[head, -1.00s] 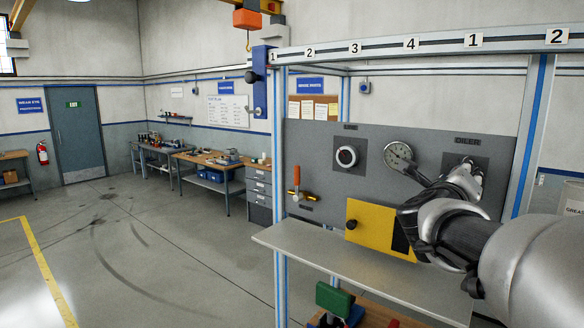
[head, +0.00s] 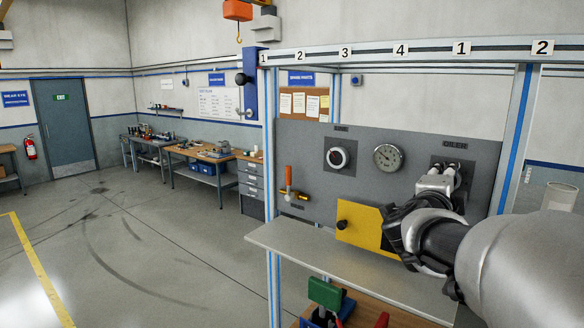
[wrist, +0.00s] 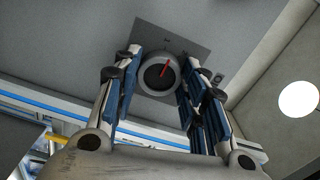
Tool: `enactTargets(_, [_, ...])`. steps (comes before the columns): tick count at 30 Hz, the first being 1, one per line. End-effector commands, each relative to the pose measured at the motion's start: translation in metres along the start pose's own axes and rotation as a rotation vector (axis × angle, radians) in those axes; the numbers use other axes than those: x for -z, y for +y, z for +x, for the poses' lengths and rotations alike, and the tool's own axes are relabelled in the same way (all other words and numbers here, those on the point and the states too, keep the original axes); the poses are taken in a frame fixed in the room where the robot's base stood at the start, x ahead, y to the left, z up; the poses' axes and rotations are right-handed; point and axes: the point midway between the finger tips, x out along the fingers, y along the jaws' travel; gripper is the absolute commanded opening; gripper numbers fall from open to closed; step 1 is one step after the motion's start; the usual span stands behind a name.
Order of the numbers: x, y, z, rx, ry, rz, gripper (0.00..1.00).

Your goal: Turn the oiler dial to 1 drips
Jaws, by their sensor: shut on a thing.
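The oiler dial (wrist: 160,76) is a round grey knob with a dark face and a red pointer line, on a dark square plate on the grey panel. In the wrist view the red line points up and slightly right. My gripper (wrist: 160,62) has its blue-padded fingers on both sides of the dial and is shut on it. In the head view my gripper (head: 452,173) reaches the panel below the OILER label (head: 455,145) and hides most of the dial. The drip markings are not readable.
Left of the oiler on the panel (head: 300,140) are a gauge (head: 388,157), another dial (head: 338,158) and an orange-handled valve (head: 289,178). A yellow plate (head: 358,224) with a black knob and a grey shelf (head: 330,262) lie below. Frame posts flank the panel.

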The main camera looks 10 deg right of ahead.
Motion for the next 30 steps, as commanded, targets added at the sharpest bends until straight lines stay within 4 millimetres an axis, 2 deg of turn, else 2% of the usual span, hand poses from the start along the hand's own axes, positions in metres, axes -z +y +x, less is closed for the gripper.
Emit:
enactTargets(12, [0.0004,-0.0001,0.0,0.0,0.001,-0.19,0.15])
enactTargets(29, [0.0003,0.0003,0.0,0.001,0.001,-0.218,0.15])
enactTargets(30, [0.0003,0.0003,0.0,0.001,0.001,-0.218,0.41])
